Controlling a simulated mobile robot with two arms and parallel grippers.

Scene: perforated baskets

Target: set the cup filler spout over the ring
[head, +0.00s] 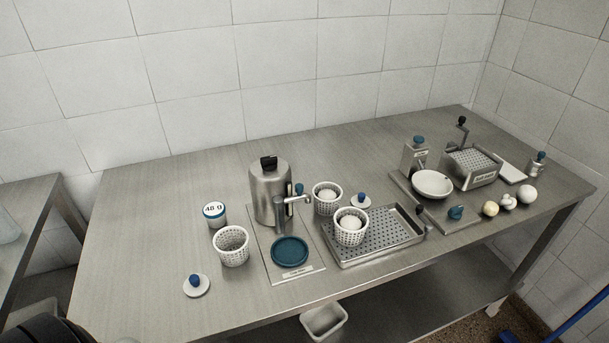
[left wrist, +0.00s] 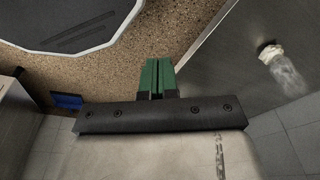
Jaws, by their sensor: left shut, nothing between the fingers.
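The cup filler (head: 270,190) is a steel canister with a black knob on its lid, standing on a thin metal plate. Its spout (head: 296,201) is a steel tube on a short post at the front, and its end points right. A round blue piece (head: 290,251), seemingly the ring, lies flat on the plate in front. The spout's end appears behind and right of it, not above it. In the left wrist view, my left gripper (left wrist: 158,75) has its green fingers shut and empty, away from the filler. My right gripper is not in view.
A white perforated basket (head: 231,246) stands left of the plate, and two baskets with white contents stand right. A perforated tray (head: 375,237) is right of the plate. A labelled jar (head: 214,214) and a blue-knobbed lid (head: 196,286) are at left.

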